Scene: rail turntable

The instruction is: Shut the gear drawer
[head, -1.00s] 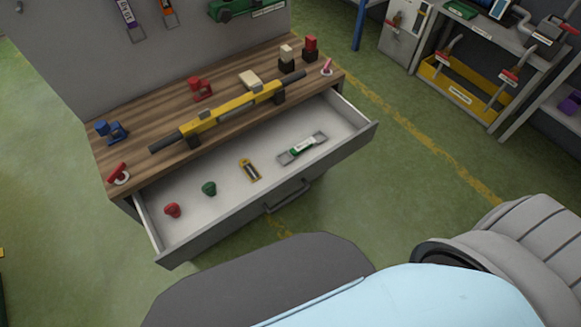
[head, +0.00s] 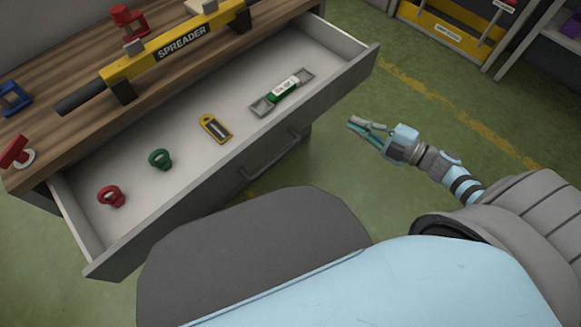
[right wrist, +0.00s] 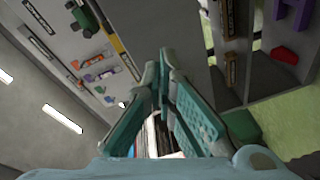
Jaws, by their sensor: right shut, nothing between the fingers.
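The gear drawer (head: 340,88) is pulled well out of the wooden-topped bench in the head view. Its grey handle (head: 270,158) is on the outer front face. Inside lie a red shackle (head: 111,197), a green shackle (head: 160,159), a yellow-edged tag-like piece (head: 215,128) and a grey-and-green turnbuckle-like piece (head: 282,93). My right gripper (head: 358,124) is shut and empty, to the right of the handle and apart from the drawer front. Its shut fingers also show in the right wrist view (right wrist: 165,75). My left gripper is not in view.
A yellow spreader bar (head: 150,58) lies on the bench top (head: 60,115), near a red clamp-like piece (head: 128,20) and a blue one (head: 14,98). Green floor (head: 420,110) is clear right of the drawer. A yellow bin (head: 445,32) stands farther back.

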